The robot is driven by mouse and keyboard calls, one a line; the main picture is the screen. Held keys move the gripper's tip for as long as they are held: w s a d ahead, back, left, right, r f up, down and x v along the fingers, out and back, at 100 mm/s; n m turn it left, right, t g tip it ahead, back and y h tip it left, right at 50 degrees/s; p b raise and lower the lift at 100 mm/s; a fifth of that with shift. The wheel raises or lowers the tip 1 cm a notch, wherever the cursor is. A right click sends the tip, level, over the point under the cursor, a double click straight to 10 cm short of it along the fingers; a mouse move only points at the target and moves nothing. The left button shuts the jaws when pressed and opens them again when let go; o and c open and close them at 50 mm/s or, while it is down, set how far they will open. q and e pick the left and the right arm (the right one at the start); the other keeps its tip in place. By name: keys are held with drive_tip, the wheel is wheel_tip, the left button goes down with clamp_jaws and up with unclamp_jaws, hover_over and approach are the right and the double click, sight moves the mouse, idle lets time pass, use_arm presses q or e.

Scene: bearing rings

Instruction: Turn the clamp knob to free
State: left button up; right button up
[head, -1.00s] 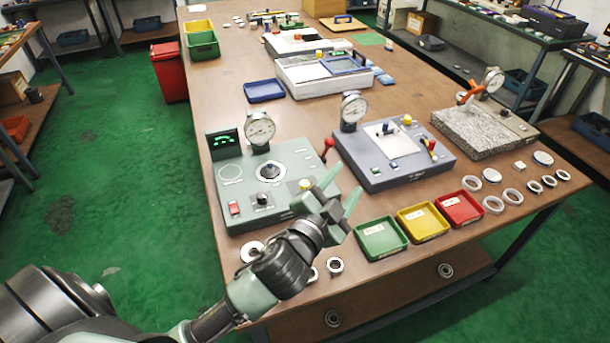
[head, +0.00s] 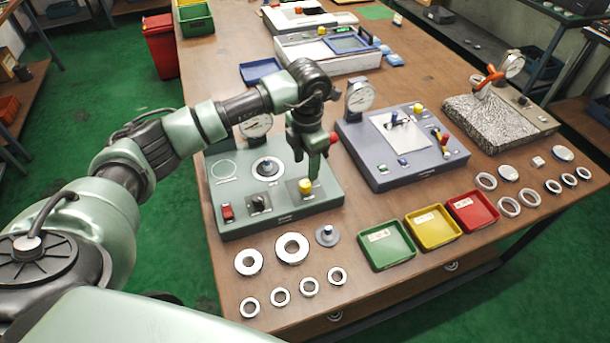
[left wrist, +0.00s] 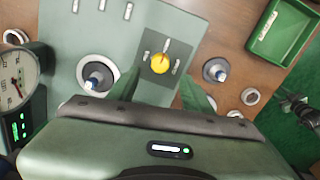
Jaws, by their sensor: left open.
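The yellow knob (head: 305,186) sits on a dark square plate at the front right of the green-grey bench device (head: 283,228). In the left wrist view the yellow knob (left wrist: 160,63) has several pale marks around it; I cannot read any labels. My left gripper (head: 307,165) points down just above and behind the knob. In the left wrist view its open fingers (left wrist: 158,85) straddle the line to the knob and hold nothing. I cannot tell whether a finger touches the knob.
The device also carries a black knob (head: 258,202), a red switch (head: 227,212), a blue-topped spindle (head: 266,168) and a dial gauge. A red ball-ended lever (head: 333,138) is close to my left wrist. Several rings and a green tray (head: 387,243) lie in front.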

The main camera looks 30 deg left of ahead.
sight(305, 184)
use_arm(q)
drive_tip(key=shift+s+a+f, duration=0.1)
drive_tip(key=shift+s+f, duration=0.05)
drive_tip(key=shift+f, duration=0.3)
wheel_tip(305, 184, down, 7)
drive_tip(key=shift+r+p, duration=0.2)
drive_tip(key=shift+p, duration=0.75)
clamp_jaws()
